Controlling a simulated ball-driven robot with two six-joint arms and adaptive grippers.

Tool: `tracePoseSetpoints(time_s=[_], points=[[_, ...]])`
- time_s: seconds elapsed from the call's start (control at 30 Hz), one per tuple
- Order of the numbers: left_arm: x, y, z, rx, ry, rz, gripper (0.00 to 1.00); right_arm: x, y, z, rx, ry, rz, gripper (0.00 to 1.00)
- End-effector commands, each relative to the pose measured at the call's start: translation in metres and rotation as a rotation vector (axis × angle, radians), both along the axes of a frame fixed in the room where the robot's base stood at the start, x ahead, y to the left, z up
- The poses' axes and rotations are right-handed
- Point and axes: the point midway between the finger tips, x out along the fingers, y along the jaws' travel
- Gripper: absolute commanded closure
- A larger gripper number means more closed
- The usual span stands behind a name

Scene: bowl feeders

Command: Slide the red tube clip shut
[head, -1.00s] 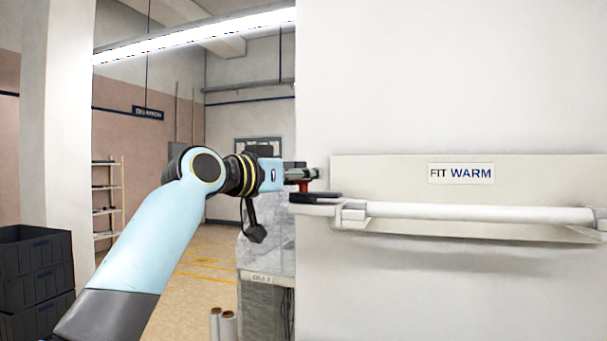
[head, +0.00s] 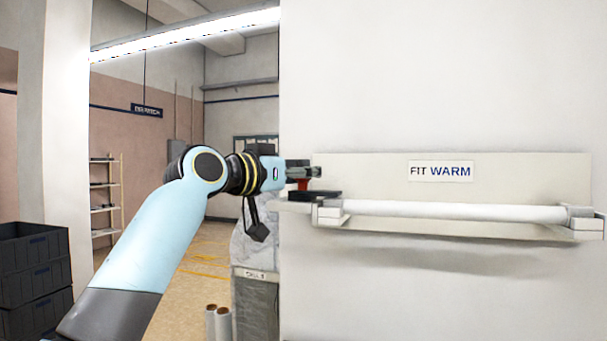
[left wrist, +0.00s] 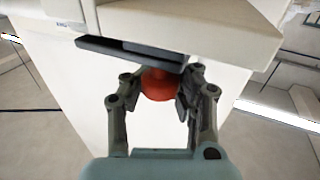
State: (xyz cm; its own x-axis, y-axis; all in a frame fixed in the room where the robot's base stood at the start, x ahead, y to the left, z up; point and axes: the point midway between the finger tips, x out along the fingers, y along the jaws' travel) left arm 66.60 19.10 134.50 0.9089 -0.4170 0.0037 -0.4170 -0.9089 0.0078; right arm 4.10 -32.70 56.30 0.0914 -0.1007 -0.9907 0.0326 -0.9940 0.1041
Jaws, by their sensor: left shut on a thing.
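The red tube clip (head: 303,184) shows as a red knob standing on a flat black plate (head: 315,195). The plate lies at the left end of the white wall bracket, partly above its left end fitting (head: 327,211). My left gripper (head: 314,172) reaches in from the left and is shut on the red knob. In the left wrist view the knob (left wrist: 158,86) sits between the two fingers, with the black plate (left wrist: 105,48) beyond it. The fingers hide the knob's sides. My right gripper is not in view.
A white tube (head: 450,211) runs along the bracket below a "FIT WARM" label (head: 440,171). The white wall (head: 420,80) fills the right side. Black crates (head: 32,275) stand at lower left. A wrapped grey stack (head: 254,250) stands below my gripper.

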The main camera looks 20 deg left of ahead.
Motion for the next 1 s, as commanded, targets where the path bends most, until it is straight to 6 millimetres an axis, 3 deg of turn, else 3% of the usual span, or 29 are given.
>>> tracePoseSetpoints(time_s=[0.03,0.07,0.3,0.67,0.77,1.0], points=[[-0.001,0.000,-0.007,0.002,0.016,-0.003,1.00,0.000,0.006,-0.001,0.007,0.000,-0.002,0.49],[-0.001,0.000,-0.008,0.002,0.017,-0.003,0.79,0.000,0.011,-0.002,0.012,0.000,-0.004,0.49],[0.000,0.000,-0.006,0.004,0.011,0.000,0.48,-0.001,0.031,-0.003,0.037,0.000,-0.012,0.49],[-0.005,0.004,-0.004,0.006,0.007,0.004,0.48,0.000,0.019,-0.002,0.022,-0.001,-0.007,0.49],[-0.017,0.011,-0.005,0.009,0.007,0.004,0.48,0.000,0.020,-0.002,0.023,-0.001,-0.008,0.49],[-0.068,0.034,-0.006,0.013,0.009,0.005,0.48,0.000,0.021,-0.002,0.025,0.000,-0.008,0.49]])
